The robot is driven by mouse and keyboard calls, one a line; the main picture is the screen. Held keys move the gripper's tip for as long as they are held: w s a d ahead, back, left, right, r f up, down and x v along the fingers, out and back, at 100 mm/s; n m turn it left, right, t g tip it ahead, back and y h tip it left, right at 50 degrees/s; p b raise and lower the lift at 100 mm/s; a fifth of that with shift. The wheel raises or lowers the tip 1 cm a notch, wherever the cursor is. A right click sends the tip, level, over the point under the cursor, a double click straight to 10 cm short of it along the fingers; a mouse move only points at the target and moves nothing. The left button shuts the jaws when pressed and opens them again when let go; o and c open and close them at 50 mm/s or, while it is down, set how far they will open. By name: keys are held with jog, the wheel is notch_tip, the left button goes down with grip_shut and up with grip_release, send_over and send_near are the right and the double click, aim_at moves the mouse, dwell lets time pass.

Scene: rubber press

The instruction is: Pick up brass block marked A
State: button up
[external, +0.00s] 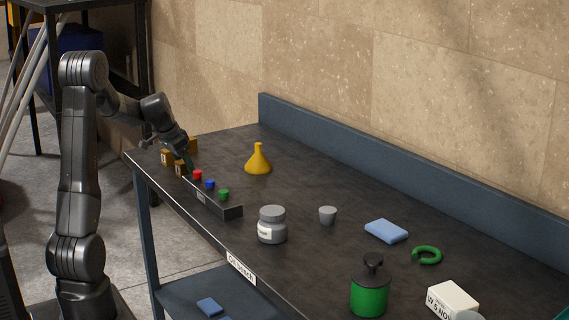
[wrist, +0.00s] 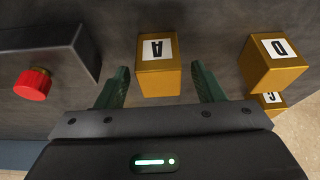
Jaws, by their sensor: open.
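The brass block marked A (wrist: 158,78) stands on the bench top in the wrist view, its white label with the letter showing upside down. My gripper (wrist: 162,80) is open, with one green finger on each side of block A and a gap visible on both sides. In the external view my gripper (external: 186,165) is low over the far left end of the bench, beside the brass blocks (external: 168,157). Which block is A cannot be told in that view.
Brass blocks marked D (wrist: 274,66) and C (wrist: 270,102) stand right of my gripper in the wrist view. The dark box with a red button (wrist: 33,85) is at left. A yellow funnel (external: 258,160) and grey jar (external: 272,225) stand further along the bench.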

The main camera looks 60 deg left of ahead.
grip_shut()
dwell(0.3)
